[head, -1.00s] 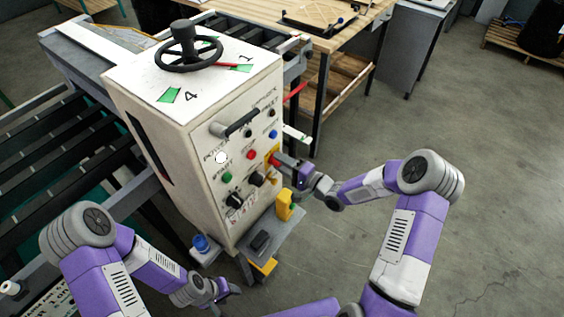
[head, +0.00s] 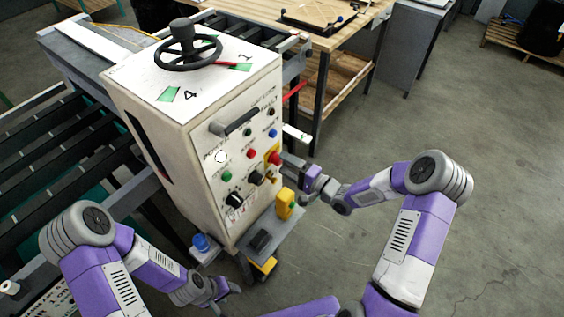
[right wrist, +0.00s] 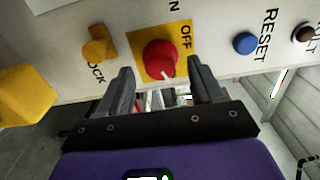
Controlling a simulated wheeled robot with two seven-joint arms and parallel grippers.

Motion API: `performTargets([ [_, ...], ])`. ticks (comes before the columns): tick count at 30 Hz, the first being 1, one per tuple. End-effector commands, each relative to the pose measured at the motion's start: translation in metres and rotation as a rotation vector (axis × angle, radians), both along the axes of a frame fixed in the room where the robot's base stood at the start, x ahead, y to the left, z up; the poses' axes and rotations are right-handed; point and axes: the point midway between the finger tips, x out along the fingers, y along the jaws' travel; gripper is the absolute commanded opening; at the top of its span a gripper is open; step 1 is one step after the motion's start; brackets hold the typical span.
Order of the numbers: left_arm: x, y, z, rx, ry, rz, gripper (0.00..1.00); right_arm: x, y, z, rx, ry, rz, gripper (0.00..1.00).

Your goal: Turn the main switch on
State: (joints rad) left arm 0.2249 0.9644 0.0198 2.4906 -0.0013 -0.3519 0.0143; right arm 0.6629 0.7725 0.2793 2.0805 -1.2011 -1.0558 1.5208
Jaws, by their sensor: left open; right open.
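The main switch, a red rotary knob on a yellow plate, is on the front panel of the white cabinet; it shows in the head view (head: 275,157) and the right wrist view (right wrist: 159,57). OFF is lettered on the plate, and a partly cut-off N shows above. A white mark shows on the knob's lower edge in the wrist view. My right gripper (head: 288,163) is open and empty in front of the knob, slightly apart from it; its fingers (right wrist: 160,82) point at the plate. My left gripper (head: 224,290) is open and empty, low beside the cabinet.
Around the switch are a blue RESET button (right wrist: 244,43), a yellow lock knob (right wrist: 96,48) and a black knob (head: 256,178). A yellow block (head: 285,203) stands on the shelf below. A black handle (head: 241,122) juts out above.

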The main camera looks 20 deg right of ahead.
Motion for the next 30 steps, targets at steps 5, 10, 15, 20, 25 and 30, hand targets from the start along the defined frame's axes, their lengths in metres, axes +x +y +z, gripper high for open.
performTargets([
  [5,0.000,0.000,0.001,0.000,0.000,0.000,0.50,-0.025,-0.021,0.000,-0.001,0.002,-0.004,0.66],
  [10,0.000,0.000,0.001,0.000,0.000,0.000,0.50,-0.038,-0.030,0.000,-0.001,0.001,-0.002,0.66],
  [15,0.000,0.000,0.001,0.000,0.000,0.000,0.50,-0.041,-0.032,0.000,0.000,0.000,-0.001,0.66],
  [20,0.000,0.000,0.001,0.000,0.000,0.000,0.50,-0.040,-0.032,0.000,0.000,0.000,0.000,0.66],
  [25,0.000,0.000,0.001,0.000,0.000,0.000,0.50,-0.040,-0.032,0.000,0.000,0.000,-0.001,0.66],
  [30,0.000,0.000,0.001,0.000,0.000,0.000,0.50,-0.040,-0.032,0.000,0.000,0.001,-0.001,0.66],
])
